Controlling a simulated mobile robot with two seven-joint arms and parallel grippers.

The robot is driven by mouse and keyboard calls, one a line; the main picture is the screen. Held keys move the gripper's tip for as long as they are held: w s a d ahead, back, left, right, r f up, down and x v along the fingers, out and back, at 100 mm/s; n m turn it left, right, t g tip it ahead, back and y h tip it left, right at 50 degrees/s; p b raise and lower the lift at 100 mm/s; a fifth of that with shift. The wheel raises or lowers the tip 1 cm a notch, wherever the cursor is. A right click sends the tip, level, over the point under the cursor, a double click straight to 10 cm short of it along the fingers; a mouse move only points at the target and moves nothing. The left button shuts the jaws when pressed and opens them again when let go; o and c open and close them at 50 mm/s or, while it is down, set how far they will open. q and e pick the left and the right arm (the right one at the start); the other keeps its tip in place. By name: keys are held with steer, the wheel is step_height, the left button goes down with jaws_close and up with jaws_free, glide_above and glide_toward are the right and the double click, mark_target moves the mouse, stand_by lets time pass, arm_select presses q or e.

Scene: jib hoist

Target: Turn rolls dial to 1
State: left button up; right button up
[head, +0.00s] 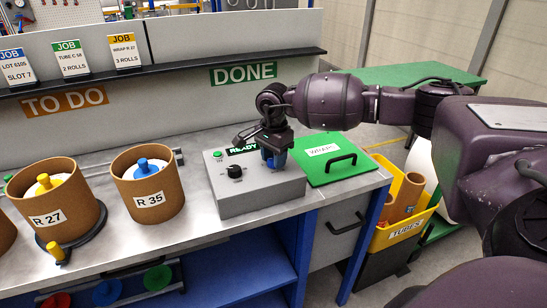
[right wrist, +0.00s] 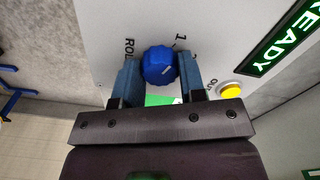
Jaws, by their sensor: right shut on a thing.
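The rolls dial (right wrist: 159,66) is a blue ribbed knob on the grey control box (head: 255,195). In the right wrist view, "1" is printed above and right of it, and "ROL..." to its left, partly covered. A short pale mark shows on the dial; I cannot tell exactly which printed label it points at. My right gripper (right wrist: 160,80) has a finger on each side of the dial and is shut on it. In the head view my right gripper (head: 271,150) is over the box's right part and mostly hides the dial. My left gripper is not in view.
The box also has a black knob (head: 235,172), a green button (head: 217,154) and a lit READY sign (right wrist: 287,40). A yellow button (right wrist: 230,90) is near my right finger. A green lid (head: 318,169) with a black handle lies right. Rolls R 35 (head: 150,203) and R 27 (head: 52,219) stand left.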

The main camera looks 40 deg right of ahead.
steer(key=o, duration=0.9)
steer(key=shift+r, duration=0.15)
step_height(320, 180, up, 11)
steer(key=shift+f, duration=0.2)
steer(key=shift+a, duration=0.1)
stand_by(0.3)
